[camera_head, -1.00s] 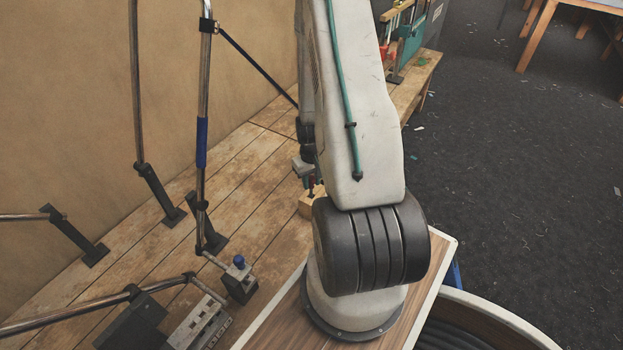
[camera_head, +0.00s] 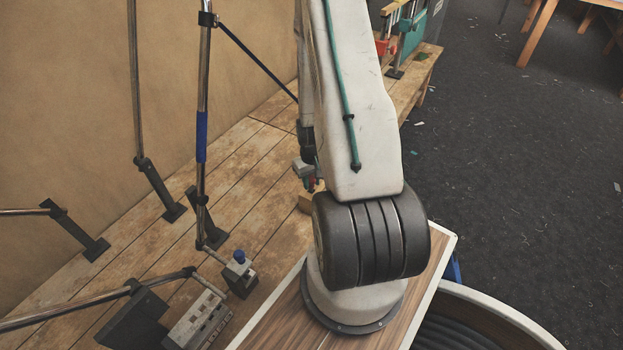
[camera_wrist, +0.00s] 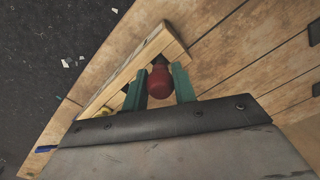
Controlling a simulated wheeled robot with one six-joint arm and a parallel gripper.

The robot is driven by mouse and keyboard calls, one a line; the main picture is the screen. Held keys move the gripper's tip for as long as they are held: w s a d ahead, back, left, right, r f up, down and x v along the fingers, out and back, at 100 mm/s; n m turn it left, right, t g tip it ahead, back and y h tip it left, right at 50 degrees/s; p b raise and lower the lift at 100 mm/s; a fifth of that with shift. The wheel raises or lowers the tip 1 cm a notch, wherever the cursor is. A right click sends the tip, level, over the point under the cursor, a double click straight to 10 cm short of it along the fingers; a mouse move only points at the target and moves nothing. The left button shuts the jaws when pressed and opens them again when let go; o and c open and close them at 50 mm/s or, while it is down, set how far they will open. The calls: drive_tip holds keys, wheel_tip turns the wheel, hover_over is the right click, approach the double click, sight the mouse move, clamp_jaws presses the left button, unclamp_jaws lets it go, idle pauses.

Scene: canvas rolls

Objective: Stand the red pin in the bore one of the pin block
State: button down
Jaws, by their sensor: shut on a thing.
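The red pin (camera_wrist: 160,84) is between the two green fingers of my gripper (camera_wrist: 159,86) in the wrist view. Its rounded red end faces the camera, and a dark part shows just beyond it. A pale wooden block (camera_wrist: 130,68), seemingly the pin block, lies beyond the fingers. I cannot tell whether the pin touches it or is in a bore. In the head view, my gripper (camera_head: 309,180) is small beside my arm, with a bit of red at it. The wooden block (camera_head: 306,202) shows just below, mostly hidden by my arm.
A small block with a blue knob (camera_head: 239,258) and a grey slotted block (camera_head: 198,322) stand on the plank bench (camera_head: 150,250). Metal rods on black brackets rise at the left. In the wrist view, dark floor (camera_wrist: 50,50) lies beyond the bench edge.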

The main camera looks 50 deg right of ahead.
drive_tip(key=shift+f, duration=1.05)
drive_tip(key=c, duration=1.1)
unclamp_jaws()
drive_tip(key=shift+o, duration=0.2)
wheel_tip(320, 180, up, 8)
drive_tip(key=shift+f, duration=0.1)
